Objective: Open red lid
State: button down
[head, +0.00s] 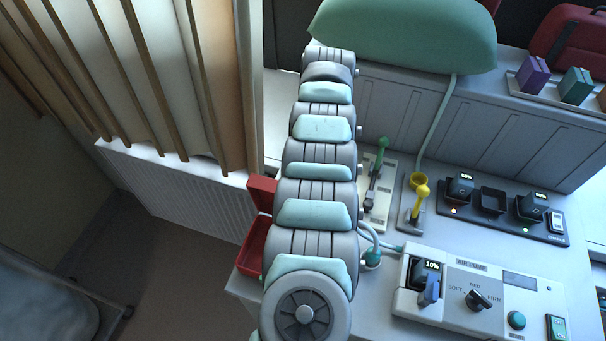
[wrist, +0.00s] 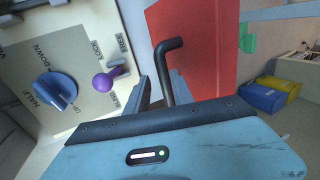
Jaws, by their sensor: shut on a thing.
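The red lid (wrist: 192,50) fills the upper middle of the wrist view as a flat red panel with a dark bent handle (wrist: 165,72). My gripper (wrist: 161,84) is shut on that handle, with a finger on either side. In the head view the red lid (head: 262,192) shows as a small red piece left of my arm. The red box (head: 253,248) shows below it, and the two look apart at this edge. My arm covers most of both, and my gripper is hidden there. The lid's exact angle is unclear.
A panel with a blue knob (wrist: 55,90) and a purple lever (wrist: 106,82) is close left of my gripper. The counter holds an air pump unit (head: 478,295), a yellow lever (head: 421,195) and a green lever (head: 380,150). A radiator (head: 180,195) stands left.

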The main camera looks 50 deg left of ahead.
jog(key=shift+w+f, duration=0.35)
jog(key=c, duration=1.5)
grip_release()
jog(key=shift+o, duration=0.5)
jog(key=shift+w+a+r, duration=0.1)
jog(key=shift+r, duration=0.05)
jog(key=shift+s+r, duration=0.2)
jog(key=shift+r, duration=0.1)
